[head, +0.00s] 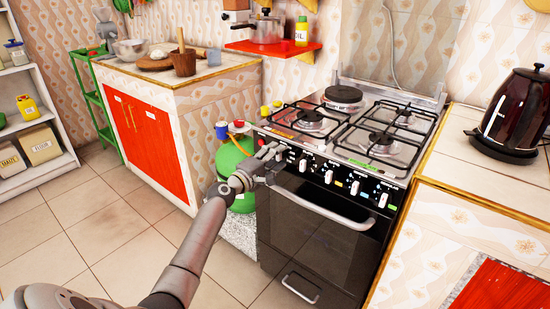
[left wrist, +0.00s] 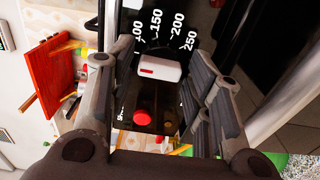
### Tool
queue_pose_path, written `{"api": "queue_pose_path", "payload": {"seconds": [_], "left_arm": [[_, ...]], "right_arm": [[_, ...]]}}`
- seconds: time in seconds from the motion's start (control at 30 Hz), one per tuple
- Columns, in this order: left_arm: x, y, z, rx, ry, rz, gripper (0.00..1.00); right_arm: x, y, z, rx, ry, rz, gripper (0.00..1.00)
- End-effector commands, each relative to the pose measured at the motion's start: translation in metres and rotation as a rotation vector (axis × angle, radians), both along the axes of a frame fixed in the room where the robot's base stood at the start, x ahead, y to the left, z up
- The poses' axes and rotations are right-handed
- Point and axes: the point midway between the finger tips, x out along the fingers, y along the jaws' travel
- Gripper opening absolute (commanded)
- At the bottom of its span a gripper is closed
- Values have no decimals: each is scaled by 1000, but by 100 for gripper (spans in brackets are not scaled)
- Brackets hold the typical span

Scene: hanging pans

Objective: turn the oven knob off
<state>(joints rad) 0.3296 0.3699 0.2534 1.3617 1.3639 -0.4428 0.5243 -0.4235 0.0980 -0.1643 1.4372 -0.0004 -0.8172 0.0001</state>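In the left wrist view, the oven knob (left wrist: 158,68) is white with a red mark on its face. Numbers from 100 to 250 are printed on the black panel beside it. My left gripper (head: 270,163) is at the left end of the stove's control panel in the head view. In the left wrist view its fingers are spread apart, one on each side of the knob, with gaps to it. I cannot tell how deep the fingertips reach around it. In the head view the gripper hides this end of the panel. My right gripper is not in view.
The stove (head: 345,140) has several other white knobs, such as one knob (head: 328,177), and an oven door handle (head: 320,207) below. A red round button (left wrist: 144,117) is near the knob. A green gas cylinder (head: 234,160) stands left of the stove. A kettle (head: 515,112) is on the right counter.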

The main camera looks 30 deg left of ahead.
Motion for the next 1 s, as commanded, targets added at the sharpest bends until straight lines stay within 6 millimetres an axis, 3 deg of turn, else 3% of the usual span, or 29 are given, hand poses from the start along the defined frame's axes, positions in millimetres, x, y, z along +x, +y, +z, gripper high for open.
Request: {"api": "queue_pose_path", "payload": {"seconds": [0.47,1.0], "left_arm": [[-7,0,0,3,0,-1,54],[-92,7,-1,3,2,0,54]], "right_arm": [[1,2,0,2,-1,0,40],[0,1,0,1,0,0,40]]}}
